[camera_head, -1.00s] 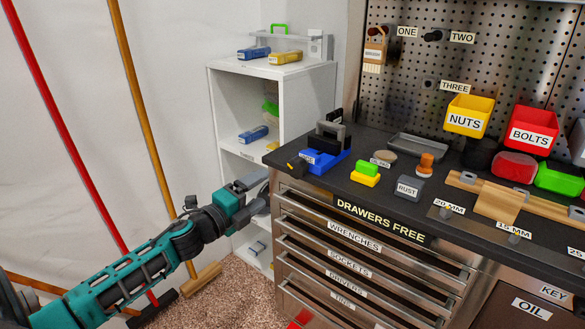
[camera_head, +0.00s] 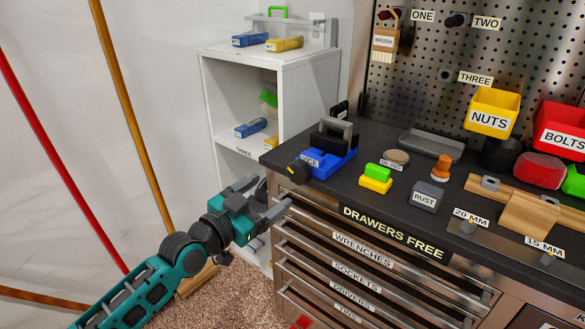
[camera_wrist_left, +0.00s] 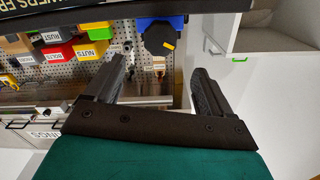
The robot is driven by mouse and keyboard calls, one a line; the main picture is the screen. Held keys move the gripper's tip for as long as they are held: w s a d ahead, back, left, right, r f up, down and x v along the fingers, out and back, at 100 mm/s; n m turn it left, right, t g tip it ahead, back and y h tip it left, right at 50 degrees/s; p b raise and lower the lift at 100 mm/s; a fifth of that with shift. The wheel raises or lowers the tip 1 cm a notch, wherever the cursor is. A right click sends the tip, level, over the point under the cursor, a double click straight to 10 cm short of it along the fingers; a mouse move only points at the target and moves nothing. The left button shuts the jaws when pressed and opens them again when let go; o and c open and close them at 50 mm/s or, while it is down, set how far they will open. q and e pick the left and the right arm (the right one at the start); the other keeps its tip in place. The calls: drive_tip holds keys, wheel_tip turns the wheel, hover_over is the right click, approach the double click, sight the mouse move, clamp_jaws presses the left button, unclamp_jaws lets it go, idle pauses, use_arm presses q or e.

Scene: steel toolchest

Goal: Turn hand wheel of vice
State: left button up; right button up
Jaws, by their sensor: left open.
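The blue vice (camera_head: 332,162) stands on the dark worktop's left end, with black and grey jaws on top. Its black hand wheel (camera_head: 298,172) faces the front left and carries a yellow mark. In the left wrist view the hand wheel (camera_wrist_left: 158,40) shows just beyond my fingertips, roughly centred between them, in front of the blue vice body (camera_wrist_left: 178,20). My left gripper (camera_head: 268,193) is open and empty, a little below and in front of the wheel, apart from it. Its two fingers (camera_wrist_left: 158,66) also show in the wrist view. My right gripper is out of view.
Drawer handles (camera_head: 370,250) run along the chest front, close to my left gripper. A white shelf unit (camera_head: 225,95) stands left of the chest. A green and yellow block (camera_head: 376,178), a RUST box (camera_head: 425,196) and a grey tray (camera_head: 432,146) lie right of the vice.

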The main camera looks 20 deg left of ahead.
sight(296, 173)
use_arm(q)
drive_tip(key=b+x, duration=0.1)
drive_tip(key=x, duration=1.1)
drive_tip(key=shift+c, duration=0.4)
drive_tip(key=c, duration=0.9)
